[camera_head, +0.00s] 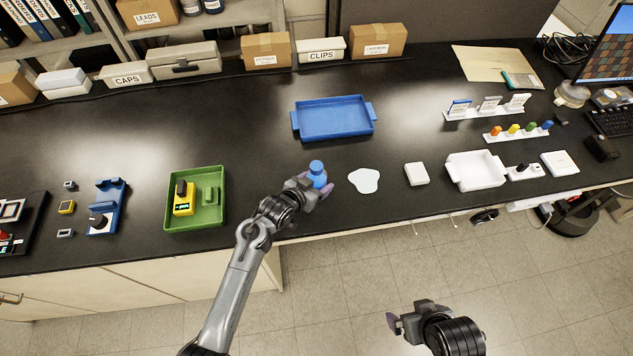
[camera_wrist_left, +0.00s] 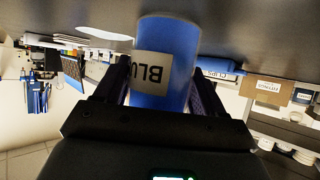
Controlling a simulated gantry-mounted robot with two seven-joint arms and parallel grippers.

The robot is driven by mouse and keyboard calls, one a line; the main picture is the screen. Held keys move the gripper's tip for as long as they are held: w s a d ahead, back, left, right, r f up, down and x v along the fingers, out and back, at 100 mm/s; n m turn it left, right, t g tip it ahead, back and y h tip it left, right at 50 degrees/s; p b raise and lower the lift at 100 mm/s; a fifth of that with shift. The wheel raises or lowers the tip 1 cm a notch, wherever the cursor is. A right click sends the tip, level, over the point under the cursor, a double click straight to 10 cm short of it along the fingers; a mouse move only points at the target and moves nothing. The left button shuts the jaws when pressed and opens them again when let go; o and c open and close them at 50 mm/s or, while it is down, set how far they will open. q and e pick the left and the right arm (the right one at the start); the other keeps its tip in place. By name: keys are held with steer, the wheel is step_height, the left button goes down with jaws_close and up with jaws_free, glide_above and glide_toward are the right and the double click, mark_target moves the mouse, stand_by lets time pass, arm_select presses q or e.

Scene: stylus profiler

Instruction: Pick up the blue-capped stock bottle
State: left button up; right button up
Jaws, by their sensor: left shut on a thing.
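The blue-capped stock bottle (camera_head: 317,171) is blue and stands at the front part of the black bench, left of a white puddle-shaped patch. My left gripper (camera_head: 318,186) is shut on it, with fingers on both sides of its body. In the left wrist view the blue bottle (camera_wrist_left: 166,65) shows a white label with letters "BLU" and sits between the two dark fingers (camera_wrist_left: 160,92). I cannot tell whether its base touches the bench. My right gripper (camera_head: 405,322) hangs over the floor in front of the bench, away from the bottle; its finger gap is unclear.
A blue tray (camera_head: 298,121) lies behind the bottle. A green tray (camera_head: 173,222) with a yellow device is to the left. The white patch (camera_head: 364,180), a white block (camera_head: 416,174) and a white tray (camera_head: 452,171) are to the right. Bench between the green and blue trays is clear.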

mark_target(312, 178)
arm_select(q)
steer(key=shift+r, duration=0.15)
steer(key=shift+r, duration=0.8)
step_height(312, 178, up, 2)
steer(key=shift+r, duration=0.25)
steer(key=s+d+r, duration=0.6)
steer(key=s, duration=0.3)
steer(key=shift+s+d+r, duration=0.25)
steer(key=shift+d+r, duration=0.1)
steer(key=shift+d, duration=0.05)
steer(key=o, duration=0.5)
steer(key=shift+a+f, duration=0.1)
steer(key=c, duration=0.8)
